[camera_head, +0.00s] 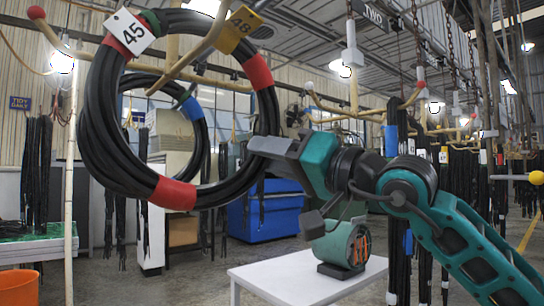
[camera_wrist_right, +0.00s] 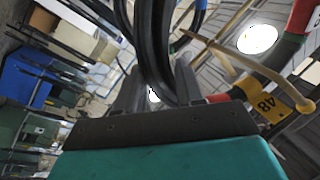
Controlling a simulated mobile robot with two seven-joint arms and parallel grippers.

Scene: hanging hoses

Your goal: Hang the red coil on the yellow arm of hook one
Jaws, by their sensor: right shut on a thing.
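The red coil (camera_head: 98,125) is a ring of black hose with red bands and a white tag reading 45. It is upright at left in the head view. My right gripper (camera_head: 262,155) is shut on its lower right side; the black hose (camera_wrist_right: 155,50) also runs between the fingers in the wrist view. A pale yellowish hook arm (camera_head: 208,42) with a yellow tag reading 48 (camera_head: 240,22) crosses the coil's upper part; it also shows in the wrist view (camera_wrist_right: 240,62). Whether the coil rests on it I cannot tell. My left gripper is out of view.
A black coil with a blue band (camera_head: 192,108) hangs behind. A red-tipped hook arm (camera_head: 45,27) is at upper left. A white table (camera_head: 300,280) with a green machine (camera_head: 345,245) stands below my right arm. A blue bin (camera_head: 270,218) is behind. More hoses hang at right.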

